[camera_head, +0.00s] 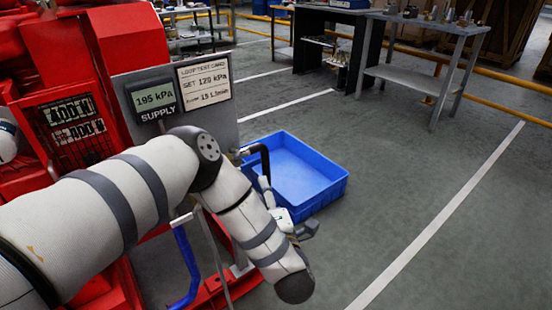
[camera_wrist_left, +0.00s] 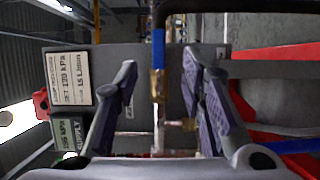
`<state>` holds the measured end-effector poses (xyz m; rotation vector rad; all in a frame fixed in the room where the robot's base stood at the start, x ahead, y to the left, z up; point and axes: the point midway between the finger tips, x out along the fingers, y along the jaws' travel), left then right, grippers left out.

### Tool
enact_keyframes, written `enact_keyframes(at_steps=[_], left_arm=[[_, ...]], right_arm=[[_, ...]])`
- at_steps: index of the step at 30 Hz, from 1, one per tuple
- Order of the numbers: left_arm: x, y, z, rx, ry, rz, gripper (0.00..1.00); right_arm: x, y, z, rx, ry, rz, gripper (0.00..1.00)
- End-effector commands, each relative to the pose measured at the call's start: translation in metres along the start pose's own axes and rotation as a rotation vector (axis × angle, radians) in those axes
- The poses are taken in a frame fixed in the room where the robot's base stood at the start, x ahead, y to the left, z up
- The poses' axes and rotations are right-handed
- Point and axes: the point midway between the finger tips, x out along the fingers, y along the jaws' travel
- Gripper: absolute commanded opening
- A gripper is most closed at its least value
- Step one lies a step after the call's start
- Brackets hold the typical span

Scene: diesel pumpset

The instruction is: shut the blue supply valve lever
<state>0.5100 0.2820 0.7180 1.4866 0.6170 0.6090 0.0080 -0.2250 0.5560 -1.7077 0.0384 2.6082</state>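A slim blue piece (camera_wrist_left: 158,50), which looks like the supply valve lever, shows in the left wrist view above a brass valve body (camera_wrist_left: 157,85). It runs in line with the pipe below it. My left gripper (camera_wrist_left: 160,72) is open, one finger on each side of the blue piece and brass body, with a visible gap on both sides. In the head view my left gripper (camera_head: 267,192) is partly hidden behind my forearm, by the panel's right edge; the lever is hidden there. My right gripper is in neither view.
The supply gauge (camera_head: 155,97) reads 195 kPa beside a test card (camera_head: 204,82) on the grey panel. A black hose (camera_head: 262,158) curves beside it. A blue crate (camera_head: 325,187) sits on the floor behind. A blue bent bar (camera_head: 186,262) stands lower left, by red machinery.

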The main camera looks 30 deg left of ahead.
Motion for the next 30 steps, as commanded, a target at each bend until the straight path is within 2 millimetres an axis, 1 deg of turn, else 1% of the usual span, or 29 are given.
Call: enact_keyframes(at_steps=[2,5,9,12,16,18,21,27,28,29,30], left_arm=[[0.006,0.0,-0.001,-0.004,0.008,0.004,0.37],[0.024,0.0,-0.002,-0.003,0.008,0.006,0.37],[0.061,0.001,-0.002,-0.003,0.007,0.006,0.37],[0.085,0.0,-0.001,-0.002,0.006,0.005,0.37],[0.108,0.0,-0.001,-0.001,0.005,0.004,0.37],[0.116,0.0,-0.001,-0.001,0.003,0.003,0.37],[0.121,0.001,-0.001,-0.001,0.002,0.003,0.37],[0.121,0.001,0.0,-0.002,0.002,0.003,0.37],[0.121,0.001,0.0,-0.002,0.002,0.003,0.34],[0.121,0.001,0.0,-0.002,0.002,0.003,0.28],[0.121,0.001,0.0,-0.002,0.002,0.003,0.19]], right_arm=[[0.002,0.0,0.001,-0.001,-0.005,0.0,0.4],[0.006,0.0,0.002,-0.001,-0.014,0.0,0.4],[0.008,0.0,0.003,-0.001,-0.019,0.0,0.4],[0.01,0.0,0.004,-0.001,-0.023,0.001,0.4],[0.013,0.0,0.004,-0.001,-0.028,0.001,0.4],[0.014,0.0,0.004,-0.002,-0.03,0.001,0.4],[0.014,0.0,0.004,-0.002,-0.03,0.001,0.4],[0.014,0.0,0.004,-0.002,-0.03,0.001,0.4],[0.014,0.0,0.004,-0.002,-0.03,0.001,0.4],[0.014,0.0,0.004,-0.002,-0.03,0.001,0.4],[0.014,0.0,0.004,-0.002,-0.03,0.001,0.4]])
